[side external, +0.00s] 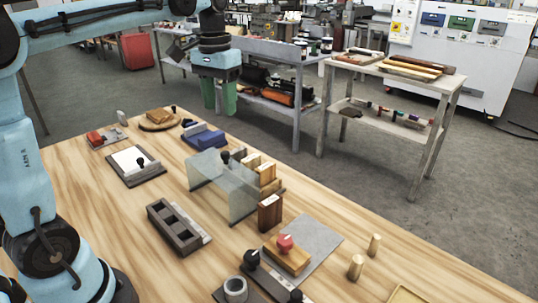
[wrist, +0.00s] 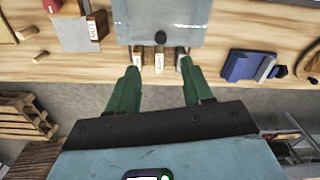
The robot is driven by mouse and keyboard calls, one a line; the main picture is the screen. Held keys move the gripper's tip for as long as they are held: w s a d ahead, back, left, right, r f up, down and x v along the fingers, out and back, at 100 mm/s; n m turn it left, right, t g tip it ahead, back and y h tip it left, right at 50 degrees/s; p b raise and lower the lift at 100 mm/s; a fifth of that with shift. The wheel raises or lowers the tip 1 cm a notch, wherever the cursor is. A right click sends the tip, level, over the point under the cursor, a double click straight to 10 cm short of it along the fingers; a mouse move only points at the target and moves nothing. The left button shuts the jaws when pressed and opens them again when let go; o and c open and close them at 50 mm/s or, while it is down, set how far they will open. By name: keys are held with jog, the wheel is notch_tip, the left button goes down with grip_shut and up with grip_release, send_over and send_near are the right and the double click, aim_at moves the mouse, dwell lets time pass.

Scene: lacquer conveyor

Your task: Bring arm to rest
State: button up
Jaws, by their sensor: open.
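My gripper (side external: 218,108) hangs above the far edge of the wooden table, pointing down, with its two green fingers apart and nothing between them. The wrist view shows the same open fingers (wrist: 160,72) with a gap between them. Beyond the fingertips there, small wooden blocks (wrist: 134,60) stand beside a translucent panel (wrist: 150,28). In the side view the translucent panel (side external: 225,190) stands on the table, with pale-topped wooden blocks (side external: 266,175) at its right. The gripper is apart from all of these.
The wooden table (side external: 90,205) carries a dark compartment tray (side external: 172,232), a blue block (side external: 206,139), a dark red-brown block (side external: 270,214), a red-knobbed wooden block (side external: 290,258) and wooden pegs (side external: 355,267). A grey bench (side external: 285,50) and a shelf table (side external: 440,85) stand behind, across open floor.

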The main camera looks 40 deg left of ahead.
jog(key=s+d+f+m+t, duration=0.2)
jog(key=s+d+f+t, duration=0.5)
jog(key=s+d+f, duration=0.2)
jog(key=shift+s+d+f+m, duration=0.2)
jog(key=shift+f+m, duration=0.1)
jog(key=shift+f, duration=0.5)
